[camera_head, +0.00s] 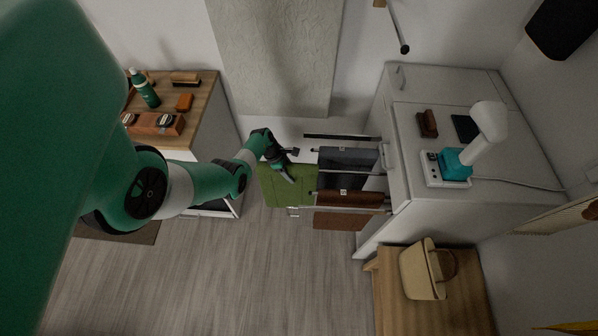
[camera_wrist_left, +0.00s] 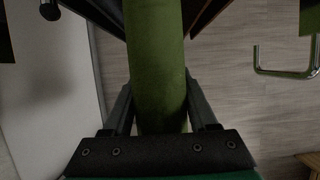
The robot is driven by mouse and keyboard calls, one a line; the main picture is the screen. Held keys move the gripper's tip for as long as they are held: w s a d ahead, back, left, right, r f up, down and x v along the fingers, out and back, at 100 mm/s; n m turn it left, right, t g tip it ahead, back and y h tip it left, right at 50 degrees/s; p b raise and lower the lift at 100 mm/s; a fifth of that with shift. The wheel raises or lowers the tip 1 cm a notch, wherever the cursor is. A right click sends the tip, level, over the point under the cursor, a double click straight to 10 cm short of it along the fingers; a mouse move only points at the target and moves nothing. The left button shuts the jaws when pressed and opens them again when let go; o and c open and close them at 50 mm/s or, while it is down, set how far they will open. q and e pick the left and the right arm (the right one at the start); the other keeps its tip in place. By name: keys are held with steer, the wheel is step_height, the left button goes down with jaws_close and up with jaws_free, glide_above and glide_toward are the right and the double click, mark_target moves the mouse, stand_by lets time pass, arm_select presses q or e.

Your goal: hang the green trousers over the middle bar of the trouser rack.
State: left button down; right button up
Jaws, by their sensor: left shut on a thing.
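The green trousers (camera_head: 287,190) hang folded from my left gripper (camera_head: 288,163), left of the bar ends of the trouser rack (camera_head: 340,136). In the left wrist view the green cloth (camera_wrist_left: 157,70) runs between the two fingers of the left gripper (camera_wrist_left: 160,105), which is shut on it. The rack sticks out leftward from the white cabinet. Dark grey trousers (camera_head: 343,160) hang on a bar at the back and brown trousers (camera_head: 348,197) at the front. The middle bar is hard to make out between them. My right gripper is not in view.
A bench with a beige bag (camera_head: 422,272) stands at front right. A wood-topped cabinet (camera_head: 203,95) with bottle and brushes stands at left. Open floor (camera_head: 270,270) lies in front.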

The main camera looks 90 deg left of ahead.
arm_select(q)
steer(key=w+d+b, duration=0.3)
steer(key=w+b, duration=1.1)
steer(key=w, duration=1)
steer(key=shift+w+d+f, duration=0.15)
steer(key=shift+w+f, duration=0.15)
steer(key=shift+f, duration=0.15)
steer(key=shift+c, duration=0.5)
jaws_free()
